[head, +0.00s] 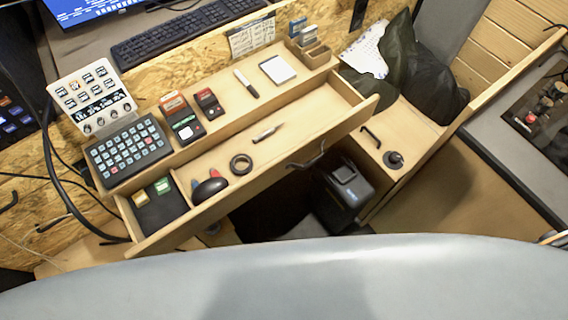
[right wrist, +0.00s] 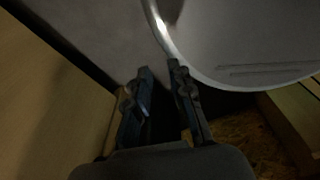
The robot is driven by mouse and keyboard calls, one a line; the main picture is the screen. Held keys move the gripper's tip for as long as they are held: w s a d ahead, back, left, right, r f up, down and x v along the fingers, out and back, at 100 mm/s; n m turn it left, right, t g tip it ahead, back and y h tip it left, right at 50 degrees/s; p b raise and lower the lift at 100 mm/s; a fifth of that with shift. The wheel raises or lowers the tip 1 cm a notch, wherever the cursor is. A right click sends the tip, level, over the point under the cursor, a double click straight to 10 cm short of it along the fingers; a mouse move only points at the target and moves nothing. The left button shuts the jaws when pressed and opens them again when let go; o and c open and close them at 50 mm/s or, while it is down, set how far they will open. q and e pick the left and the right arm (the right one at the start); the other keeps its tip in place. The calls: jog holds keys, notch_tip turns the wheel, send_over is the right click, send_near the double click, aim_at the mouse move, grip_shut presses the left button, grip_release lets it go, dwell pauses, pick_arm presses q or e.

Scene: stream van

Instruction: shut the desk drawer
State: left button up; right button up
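The desk drawer (head: 222,203) is pulled out from under the desk top in the head view. Its front panel runs slantwise from lower left to upper right. A dark bar handle (head: 308,157) sits on the front. Neither gripper shows in the head view.
A black box-shaped device (head: 343,188) stands below the drawer's right part. A wooden surface with a black knob (head: 393,159) and a dark bag (head: 425,80) lie to the right. Control pads and a keyboard (head: 185,32) are on the desk. A pale rounded object (right wrist: 240,40) is near the right gripper.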

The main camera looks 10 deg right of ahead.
jog(key=shift+s, duration=0.25)
grip_shut()
jog(key=w+a+r+m+t+y+b, duration=0.1)
jog(key=w+a+r+m+t, duration=0.1)
jog(key=w, duration=0.3)
jog(key=w+a+r+m+t+b, duration=0.1)
jog(key=w+a+r+m+t, duration=0.15)
jog(key=w, duration=0.25)
jog(key=m+t+h+b, duration=0.5)
jog(key=m+t, duration=0.7)
jog(key=m, duration=0.7)
send_near(359, 120)
jog(key=d+p+v, duration=0.1)
jog(key=d+v, duration=0.1)
jog(key=v, duration=0.5)
jog(key=shift+h, duration=0.3)
jog(key=x, duration=0.3)
jog(key=a+p+x, duration=0.1)
jog(key=x, duration=0.3)
jog(key=a+p+x, duration=0.1)
jog(key=x, duration=0.3)
jog(key=shift+w+d, duration=0.1)
jog(key=shift+w, duration=0.35)
jog(key=shift+w+a, duration=0.25)
jog(key=shift+w, duration=0.15)
